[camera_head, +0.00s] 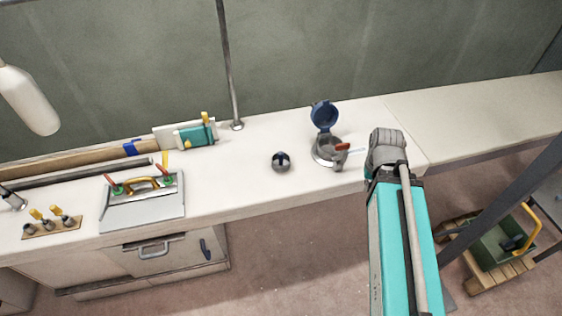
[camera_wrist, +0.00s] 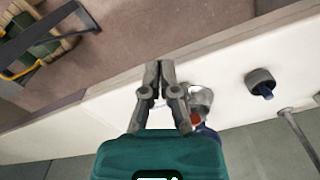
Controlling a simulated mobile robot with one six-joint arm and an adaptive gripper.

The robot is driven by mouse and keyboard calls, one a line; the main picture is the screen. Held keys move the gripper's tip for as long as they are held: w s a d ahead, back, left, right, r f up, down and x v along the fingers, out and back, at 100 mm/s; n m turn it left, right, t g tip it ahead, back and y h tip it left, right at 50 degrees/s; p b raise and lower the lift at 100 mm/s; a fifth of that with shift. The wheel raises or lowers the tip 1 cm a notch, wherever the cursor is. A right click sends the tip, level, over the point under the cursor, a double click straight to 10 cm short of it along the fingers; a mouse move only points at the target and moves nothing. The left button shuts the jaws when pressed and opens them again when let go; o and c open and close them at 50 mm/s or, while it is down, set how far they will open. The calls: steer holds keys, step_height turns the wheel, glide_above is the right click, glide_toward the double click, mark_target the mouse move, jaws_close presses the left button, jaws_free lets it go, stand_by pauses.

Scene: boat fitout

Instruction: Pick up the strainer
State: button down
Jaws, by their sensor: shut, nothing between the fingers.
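A small dark grey round piece with a blue bar across its top, which looks like the strainer (camera_head: 280,161), stands upright on the white counter. It also shows at the right in the wrist view (camera_wrist: 261,82). To its right in the head view is a round metal housing (camera_head: 323,152) with its blue lid (camera_head: 324,116) tipped open. In the wrist view my gripper (camera_wrist: 160,70) is shut and empty. It is over the counter beside the metal housing (camera_wrist: 199,100), apart from the strainer. In the head view my arm largely hides it.
A red handle (camera_head: 342,146) is close to the housing. A metal pole (camera_head: 229,70) rises behind the strainer. A grey plate with coloured handles (camera_head: 143,205) lies to the left. The counter around the strainer is clear.

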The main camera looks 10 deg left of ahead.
stand_by(0.4)
steer(key=c, duration=1.1)
jaws_free()
steer(key=shift+w, duration=0.1)
steer(key=shift+o, duration=1.2)
steer(key=shift+w+a, duration=0.25)
steer(key=shift+w, duration=0.05)
steer(key=o, duration=0.5)
steer(key=shift+n, duration=0.9)
steer(key=w+a, duration=0.2)
steer(key=w, duration=0.1)
steer(key=w+a, duration=0.1)
steer(key=w, duration=0.1)
steer(key=shift+a+f, duration=0.2)
steer(key=shift+a, duration=0.1)
steer(key=n+b, duration=0.2)
steer(key=n, duration=0.6)
glide_above(281, 153)
steer(key=f, duration=0.2)
steer(key=shift+r, duration=0.2)
steer(key=shift+f, duration=0.1)
step_height(281, 153, down, 8)
steer(key=b, duration=0.8)
steer(key=shift+f+b, duration=0.2)
steer(key=shift+b, duration=0.1)
